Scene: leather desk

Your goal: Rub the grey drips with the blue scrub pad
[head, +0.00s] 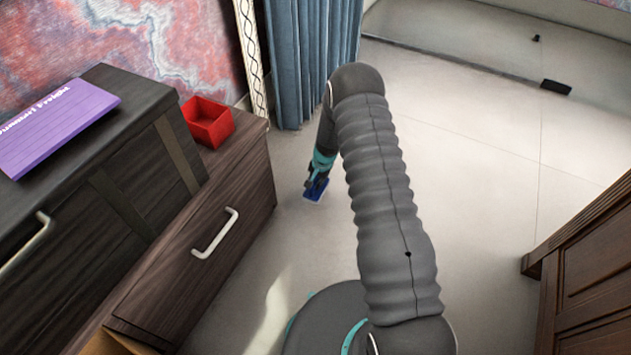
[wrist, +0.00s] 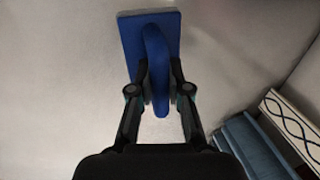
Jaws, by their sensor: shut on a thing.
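The blue scrub pad (wrist: 130,45) is a flat blue block with a raised blue handle, seen at the top centre of the wrist view. My gripper (wrist: 158,92) is shut on its handle, with one finger on each side. In the head view the pad (head: 316,190) shows small below my gripper (head: 317,178), over the pale floor between the dark cabinet and my arm. I cannot tell whether the pad touches the surface. No grey drips can be made out in either view.
A dark wooden cabinet (head: 190,262) stands at the left, with a red open box (head: 208,122) and a purple box (head: 52,125) on top. Blue curtains (head: 312,60) hang behind my gripper. A brown wooden cabinet (head: 592,275) is at the right.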

